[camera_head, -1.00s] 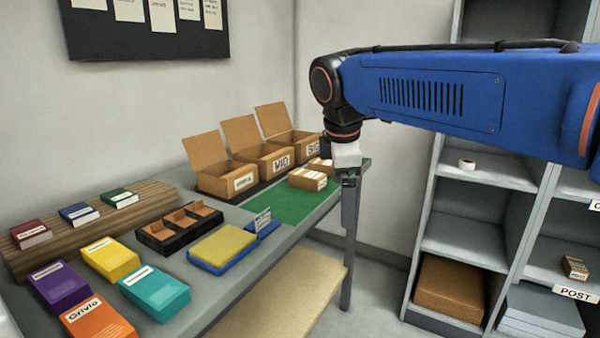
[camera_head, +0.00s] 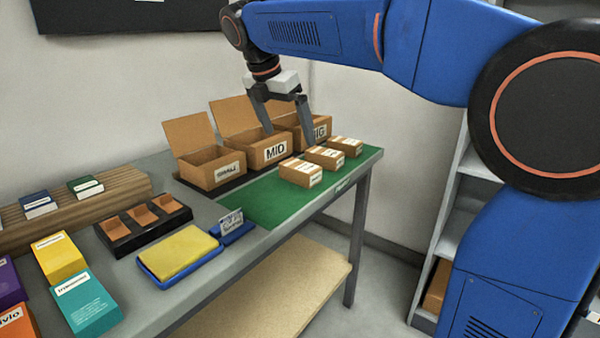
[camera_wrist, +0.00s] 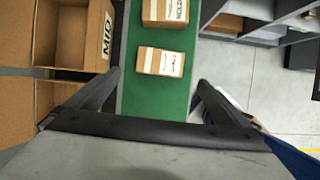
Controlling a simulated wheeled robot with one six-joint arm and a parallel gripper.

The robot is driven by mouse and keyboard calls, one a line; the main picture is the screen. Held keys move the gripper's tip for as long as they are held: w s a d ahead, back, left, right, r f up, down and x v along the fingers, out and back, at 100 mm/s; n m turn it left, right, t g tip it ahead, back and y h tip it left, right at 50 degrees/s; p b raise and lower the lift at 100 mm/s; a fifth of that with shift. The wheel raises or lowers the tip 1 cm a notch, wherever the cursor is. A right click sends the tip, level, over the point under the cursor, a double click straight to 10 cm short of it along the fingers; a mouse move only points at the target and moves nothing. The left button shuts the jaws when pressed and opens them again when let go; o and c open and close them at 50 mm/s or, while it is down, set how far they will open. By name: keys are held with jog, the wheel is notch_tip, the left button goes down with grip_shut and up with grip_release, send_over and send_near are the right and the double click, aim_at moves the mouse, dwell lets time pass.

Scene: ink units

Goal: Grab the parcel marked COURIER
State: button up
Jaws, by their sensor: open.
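Three small brown parcels with white labels sit in a row on the green mat (camera_head: 262,205): a near one (camera_head: 300,172), a middle one (camera_head: 325,157) and a far one (camera_head: 345,146). I cannot read COURIER on any of them. In the wrist view two parcels show: a lower one (camera_wrist: 160,62) with an illegible label, and an upper one (camera_wrist: 165,12), cut by the frame edge, whose sideways label seems to start NOLD. My gripper (camera_head: 290,136) is open and empty, pointing down above the parcels. Its spread fingers also show in the wrist view (camera_wrist: 158,80).
A blue holder with a card (camera_head: 232,222), a yellow pad on a blue tray (camera_head: 180,252) and a black sorter (camera_head: 143,222) lie left of the mat. Shelves stand at right.

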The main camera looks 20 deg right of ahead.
aim_at(300, 165)
jog(key=x, duration=1.3)
jog(key=shift+d+f, duration=0.1)
jog(key=shift+f, duration=0.05)
jog(key=c, duration=1.1)
